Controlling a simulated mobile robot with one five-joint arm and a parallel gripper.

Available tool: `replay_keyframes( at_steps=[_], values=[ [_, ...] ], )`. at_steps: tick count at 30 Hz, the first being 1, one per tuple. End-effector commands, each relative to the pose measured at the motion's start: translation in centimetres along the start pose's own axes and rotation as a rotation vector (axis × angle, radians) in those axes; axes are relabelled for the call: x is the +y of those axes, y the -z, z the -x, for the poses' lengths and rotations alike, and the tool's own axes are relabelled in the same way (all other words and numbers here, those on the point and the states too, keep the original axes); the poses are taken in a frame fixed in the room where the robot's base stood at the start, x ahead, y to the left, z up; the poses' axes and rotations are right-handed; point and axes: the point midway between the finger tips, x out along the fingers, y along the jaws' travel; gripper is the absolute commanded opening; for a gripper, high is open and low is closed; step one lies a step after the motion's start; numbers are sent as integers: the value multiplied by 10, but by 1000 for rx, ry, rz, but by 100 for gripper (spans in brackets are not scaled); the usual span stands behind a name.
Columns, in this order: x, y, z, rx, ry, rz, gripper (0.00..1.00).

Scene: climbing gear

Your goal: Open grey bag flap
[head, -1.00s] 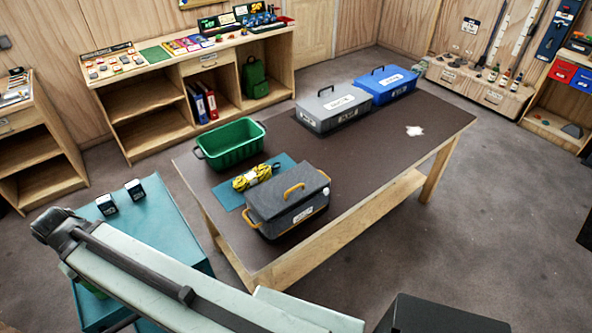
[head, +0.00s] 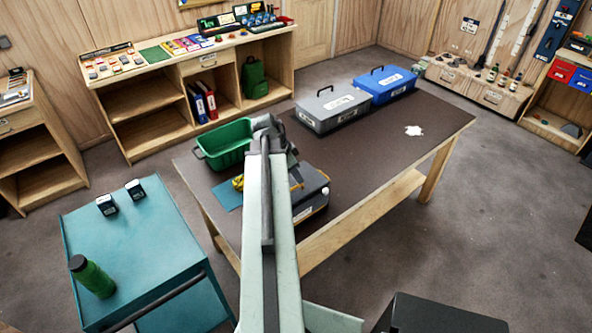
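The dark grey bag (head: 313,196) with orange handles stands on the brown table, near its front left. My arm crosses in front of it and hides its left and middle parts, so only its right side shows and I cannot tell how its flap lies. A lighter grey case (head: 331,107) with a dark top handle and a white label stands shut farther back. My gripper (head: 273,132) is at the arm's far end, over the table near the dark grey bag and the green basket. Its fingers are not clear, and I cannot tell whether it touches anything.
A green basket (head: 222,145) and a partly hidden yellow rope (head: 238,183) on a teal mat (head: 228,197) are left of my arm. A blue case (head: 385,84) stands at the back. A teal cart (head: 150,245) holds a green bottle (head: 92,277). The table's right half is mostly clear.

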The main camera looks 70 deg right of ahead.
Motion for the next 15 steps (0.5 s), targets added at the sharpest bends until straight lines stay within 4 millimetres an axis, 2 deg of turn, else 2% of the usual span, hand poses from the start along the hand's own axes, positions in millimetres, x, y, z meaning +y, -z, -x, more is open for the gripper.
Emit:
replay_keyframes(
  at_steps=[5,15],
  values=[
    [-1,-2,-12,-1,1,2,39],
    [-1,-4,-71,-1,1,3,39]
  ],
)
